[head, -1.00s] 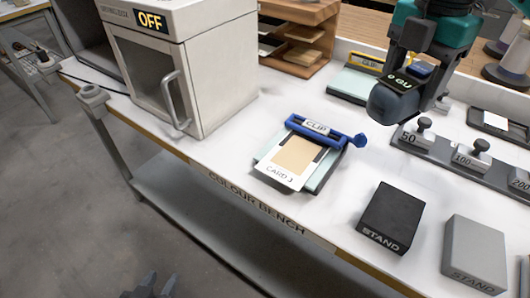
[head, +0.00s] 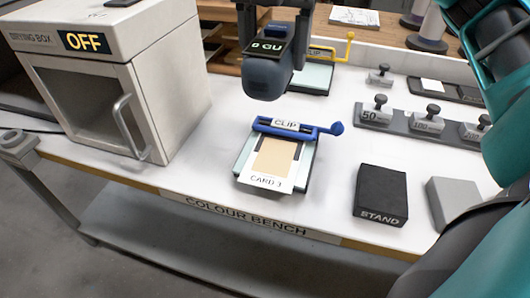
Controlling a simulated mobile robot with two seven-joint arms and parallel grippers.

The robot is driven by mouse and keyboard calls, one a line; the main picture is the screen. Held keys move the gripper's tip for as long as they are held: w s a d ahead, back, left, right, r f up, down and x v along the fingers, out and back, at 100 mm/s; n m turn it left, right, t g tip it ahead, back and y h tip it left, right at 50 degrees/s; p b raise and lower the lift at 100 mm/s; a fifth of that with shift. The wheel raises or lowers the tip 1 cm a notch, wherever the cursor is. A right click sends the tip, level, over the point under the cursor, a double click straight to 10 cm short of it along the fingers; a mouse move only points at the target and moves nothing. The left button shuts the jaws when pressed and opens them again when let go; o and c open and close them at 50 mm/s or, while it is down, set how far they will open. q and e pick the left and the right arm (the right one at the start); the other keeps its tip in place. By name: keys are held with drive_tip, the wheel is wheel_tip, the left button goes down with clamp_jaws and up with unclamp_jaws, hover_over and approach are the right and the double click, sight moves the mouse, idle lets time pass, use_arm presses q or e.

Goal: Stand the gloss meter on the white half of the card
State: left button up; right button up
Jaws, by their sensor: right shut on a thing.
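The gloss meter (head: 267,78) is a dark grey block with a rounded lower end and a display that reads 0 GU. My right gripper (head: 266,32) is shut on its upper part and holds it in the air, above and behind the card in the picture. The card (head: 268,182), marked CARD 3, lies on a pale board under a blue clip (head: 290,127). A tan patch covers its middle. Black edges show beside the patch near the clip, and the lower part is white. My left gripper is out of view.
The drying box (head: 110,85), showing OFF, stands left. A black stand (head: 380,190) and a grey block (head: 452,200) lie right. Several weights sit in a rack (head: 400,128) behind them. A yellow-handled clip board (head: 318,78) is behind the meter. Bare bench surrounds the card.

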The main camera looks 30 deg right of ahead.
wheel_tip(320, 180, down, 18)
drive_tip(key=shift+d+r+b, duration=0.1)
drive_tip(key=shift+r+b, duration=0.05)
drive_tip(key=shift+b, duration=0.15)
drive_tip(key=shift+f+b, duration=0.25)
drive_tip(key=shift+b, duration=0.05)
drive_tip(key=o, duration=1.4)
drive_tip(key=shift+r, duration=0.1)
wheel_tip(320, 180, up, 12)
drive_tip(key=shift+r+p, duration=0.2)
drive_tip(key=shift+p, duration=0.3)
drive_tip(key=shift+f, duration=0.1)
